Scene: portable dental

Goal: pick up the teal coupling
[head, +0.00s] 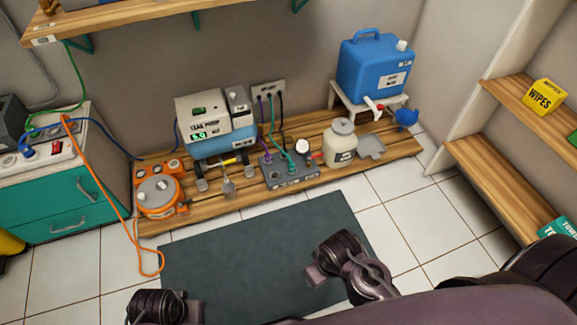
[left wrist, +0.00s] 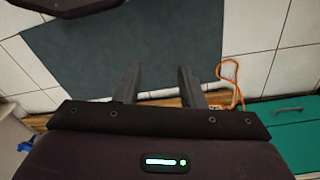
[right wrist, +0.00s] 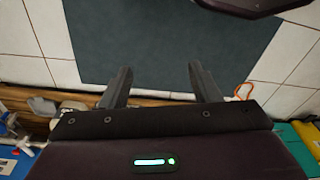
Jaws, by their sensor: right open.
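A teal hose (head: 272,125) runs from the wall plate down to a grey connector box (head: 291,180) on the wooden bench. Its lower end, with what looks like the teal coupling (head: 291,166), meets the top of the box; it is too small to tell whether it is seated. A purple hose end stands beside it on the left. My left gripper (left wrist: 159,68) is open and empty in the left wrist view, over the floor. My right gripper (right wrist: 160,66) is open and empty in the right wrist view. Both are well in front of the bench, apart from the coupling.
The bench (head: 210,208) also holds an orange pot (head: 158,197), a white-and-blue machine (head: 215,125) and a cream jar (head: 340,148). A blue water container (head: 374,67) stands on a stool. A dark mat (head: 250,250) covers the clear floor. An orange cord (head: 112,205) hangs at left.

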